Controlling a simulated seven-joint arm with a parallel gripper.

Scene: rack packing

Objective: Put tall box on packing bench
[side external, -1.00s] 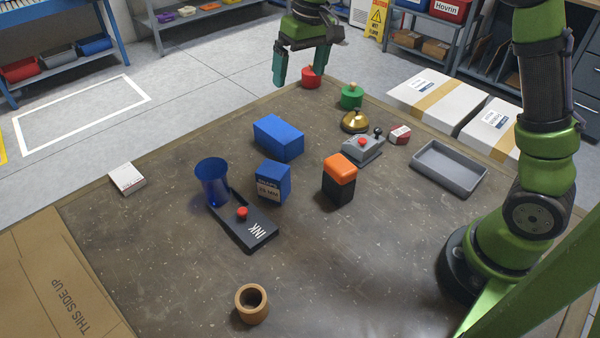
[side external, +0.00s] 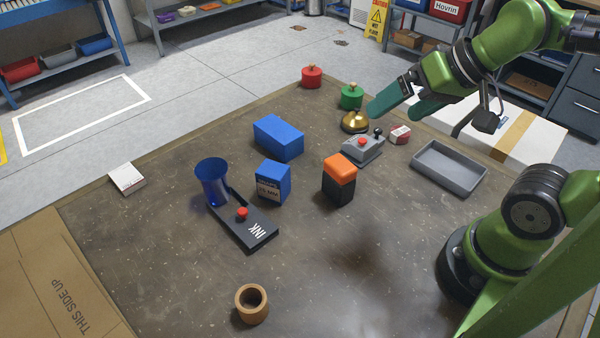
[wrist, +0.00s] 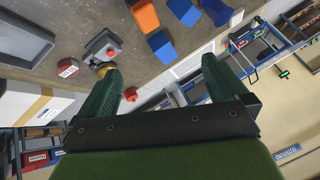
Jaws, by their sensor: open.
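Which item is the tall box is not certain. An upright black box with an orange top (side external: 339,180) stands mid-bench; its orange part (wrist: 143,15) shows in the wrist view. An upright blue box with a printed label (side external: 272,182) stands left of it. A larger plain blue box (side external: 278,138) lies behind them. All three rest on the brown bench top (side external: 330,270). My gripper (side external: 392,113) is open and empty, tilted, in the air near the bench's far right edge, apart from the boxes. Its two green fingers (wrist: 162,75) are spread in the wrist view.
Near the gripper are a brass bell (side external: 355,122), a grey control box (side external: 362,150), a red-white carton (side external: 400,134), a green weight (side external: 351,98) and a grey tray (side external: 448,170). The front bench is mostly clear.

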